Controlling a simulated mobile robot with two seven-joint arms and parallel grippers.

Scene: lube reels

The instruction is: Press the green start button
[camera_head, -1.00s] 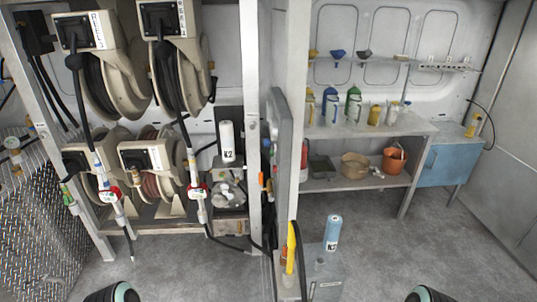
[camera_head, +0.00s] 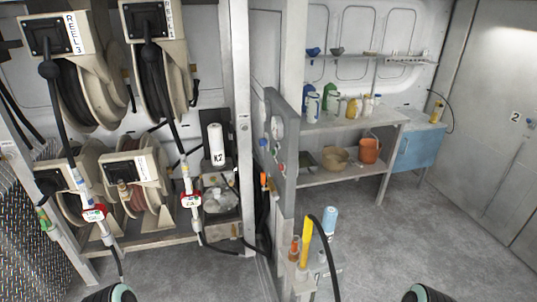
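The grey control panel (camera_head: 284,190) stands upright on a post near the middle, seen at a steep angle. Its face is turned to the left and carries gauges and several small coloured buttons. Only dark, teal-ringed parts of my two arms show at the bottom edge, left and right. Neither gripper is in view, and nothing of mine touches the panel.
Hose reels (camera_head: 85,85) hang in a rack at the left, with hoses and red-marked nozzles in front. A yellow handle (camera_head: 307,243) with a black hose and a blue canister (camera_head: 329,220) stand below the panel. A shelf (camera_head: 345,176) is behind. Grey floor (camera_head: 420,225) is open at right.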

